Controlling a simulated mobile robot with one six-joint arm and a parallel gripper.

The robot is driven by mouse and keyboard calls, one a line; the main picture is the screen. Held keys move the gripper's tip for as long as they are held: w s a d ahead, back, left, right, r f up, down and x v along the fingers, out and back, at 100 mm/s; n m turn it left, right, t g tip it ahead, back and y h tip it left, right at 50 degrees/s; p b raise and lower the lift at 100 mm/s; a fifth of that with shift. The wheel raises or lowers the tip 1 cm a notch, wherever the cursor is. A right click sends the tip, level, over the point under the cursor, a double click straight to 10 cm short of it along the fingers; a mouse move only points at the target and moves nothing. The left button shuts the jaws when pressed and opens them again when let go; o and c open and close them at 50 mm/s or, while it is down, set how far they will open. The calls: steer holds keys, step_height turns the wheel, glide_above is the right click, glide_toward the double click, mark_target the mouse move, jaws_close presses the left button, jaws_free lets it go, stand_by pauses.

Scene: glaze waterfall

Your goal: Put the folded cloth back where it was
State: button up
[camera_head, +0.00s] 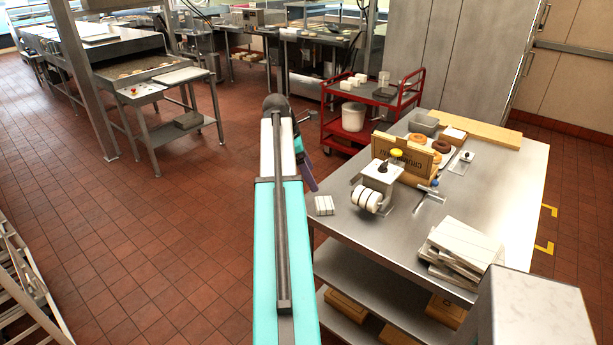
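A small white folded cloth (324,205) with thin stripes lies flat at the left edge of the steel table (400,232). My arm reaches forward in the middle of the picture. My gripper (309,176) is partly hidden behind the arm's end; a dark part and a purplish finger-like part show, just up and left of the cloth. It appears apart from the cloth. I cannot see whether it is open or shut, or whether it holds anything.
A red cart (370,105) stands behind. The tiled floor at left is largely clear.

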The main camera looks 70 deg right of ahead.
steer(key=w+a+f+m+y, duration=0.1)
steer(key=w+a+f, duration=0.7)
steer(key=a+f, duration=0.4)
steer(key=w+a+f, duration=0.9)
steer(key=a+f, duration=0.1)
steer(key=f, duration=0.3)
steer(key=a+f+m, duration=0.1)
steer(key=a+f, duration=0.5)
steer(key=a, duration=0.3)
steer(key=a+f+m, duration=0.1)
steer(key=a+f, duration=0.6)
steer(key=a, duration=0.2)
steer(key=s+a+f+m, duration=0.1)
steer(key=s+a+f, duration=0.3)
steer(key=a, duration=0.4)
steer(key=s+a+f+m+g, duration=0.1)
steer(key=s+a+f, duration=0.4)
steer(key=s+a, duration=0.2)
steer(key=s+a+f+m+y, duration=0.1)
steer(key=s+a+f, duration=0.3)
steer(key=a, duration=0.5)
steer(key=shift+s+a+f, duration=0.3)
steer(key=shift+s+f, duration=0.05)
steer(key=shift+s, duration=0.85)
